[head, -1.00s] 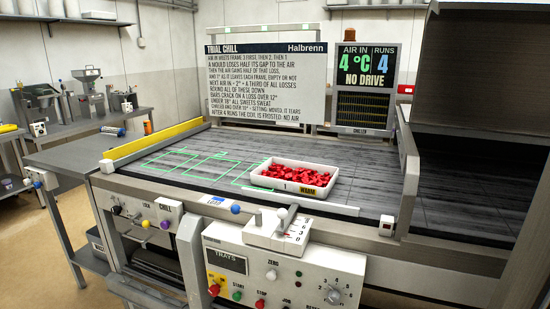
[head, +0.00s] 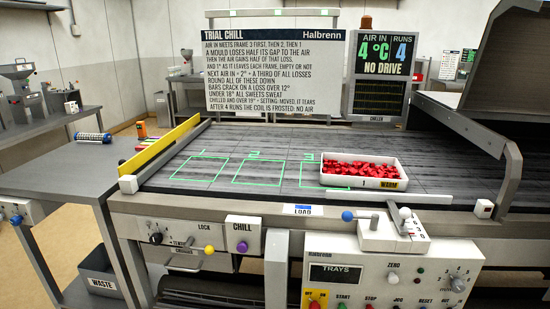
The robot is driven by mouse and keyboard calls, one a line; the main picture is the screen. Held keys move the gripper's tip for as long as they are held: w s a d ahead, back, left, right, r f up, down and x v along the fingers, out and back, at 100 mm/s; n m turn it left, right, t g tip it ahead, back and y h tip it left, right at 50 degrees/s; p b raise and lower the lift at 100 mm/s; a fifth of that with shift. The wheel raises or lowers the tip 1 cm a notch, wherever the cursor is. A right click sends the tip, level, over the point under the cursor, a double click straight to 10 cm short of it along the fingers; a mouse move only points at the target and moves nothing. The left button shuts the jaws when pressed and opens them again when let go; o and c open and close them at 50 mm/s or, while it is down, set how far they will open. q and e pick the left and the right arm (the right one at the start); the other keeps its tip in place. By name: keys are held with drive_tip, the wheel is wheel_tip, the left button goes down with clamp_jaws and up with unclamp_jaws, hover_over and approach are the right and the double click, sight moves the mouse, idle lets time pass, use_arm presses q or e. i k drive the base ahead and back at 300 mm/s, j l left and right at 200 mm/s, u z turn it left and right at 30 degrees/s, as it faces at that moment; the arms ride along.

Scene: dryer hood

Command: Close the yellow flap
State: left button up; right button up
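The yellow flap (head: 160,145) is a long yellow strip along the left edge of the dark belt, running from the front corner toward the back. It appears to stand up along that edge; I cannot tell how it is hinged. A small white block (head: 128,184) sits at its near end. Neither of my grippers is in view.
A white tray of red pieces (head: 364,172) sits on the belt (head: 440,165) beside green outlined frames. A grey side table (head: 50,165) stands left of the flap, carrying a blue cylinder (head: 93,138). A control panel (head: 385,275) and a hood (head: 500,100) are at right.

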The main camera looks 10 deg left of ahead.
sight(128, 167)
drive_tip(key=j+z, duration=0.1)
drive_tip(key=j, duration=0.7)
drive_tip(key=k+j, duration=0.1)
drive_tip(key=j, duration=0.65)
drive_tip(key=j+z, duration=0.15)
drive_tip(key=j, duration=0.65)
drive_tip(key=k+j+z, duration=0.1)
drive_tip(key=j, duration=1.3)
drive_tip(key=k+j, duration=0.1)
drive_tip(key=j, duration=0.5)
drive_tip(key=j+z, duration=0.1)
drive_tip(key=j, duration=0.55)
drive_tip(key=i+j+u, duration=0.15)
drive_tip(key=i+j, duration=0.15)
drive_tip(key=i+j+u, duration=0.2)
drive_tip(key=i, duration=0.25)
